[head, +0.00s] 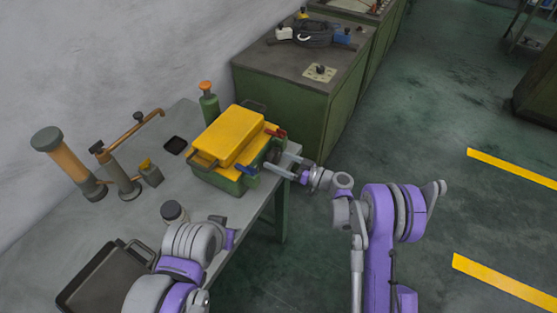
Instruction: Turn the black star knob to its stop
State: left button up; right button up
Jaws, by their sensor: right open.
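A small black knob (320,69) sits on a pale plate on top of the green cabinet at the back. Other dark knobs (138,116) show on the copper pipe fitting at the left. They are too small for me to tell which is star-shaped. My right gripper (284,168) is open beside the right side of the green box with the yellow lid, near its blue handle. It is well away from these knobs. My left arm reaches in at the bottom left over the table; its fingers do not show.
The green box (220,182) with its yellow lid (228,136) stands on the grey table (135,222). A green bottle (209,108) with an orange cap stands behind it. A dark case (105,280) lies at the front left. The floor to the right is clear, with yellow stripes.

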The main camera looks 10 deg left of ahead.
jog(key=c, duration=1.1)
jog(key=m+b, duration=0.2)
jog(key=m, duration=0.1)
jog(key=m+b, duration=0.1)
jog(key=b, duration=0.1)
jog(key=shift+s+f+m, duration=0.2)
jog(key=shift+s+m, duration=0.05)
jog(key=shift+m, duration=0.15)
jog(key=shift+w+r+m, duration=0.1)
jog(key=shift+r+m, duration=0.05)
jog(key=shift+m, duration=0.25)
pick_arm(q)
notch_tip(320, 180, down, 6)
jog(key=s, duration=0.2)
jog(key=shift+s+g, duration=0.25)
jog(key=shift+g, duration=0.05)
pick_arm(e)
jog(key=o, duration=1.1)
jog(key=shift+r, duration=0.1)
pick_arm(q)
jog(key=shift+s+f+b, duration=0.15)
jog(key=shift+f+b, duration=0.3)
jog(key=shift+f, duration=0.1)
jog(key=shift+s+f+b, duration=0.15)
jog(key=shift+f+b, duration=0.3)
jog(key=shift+f, duration=0.1)
pick_arm(e)
jog(key=v, duration=1)
jog(key=shift+d, duration=0.35)
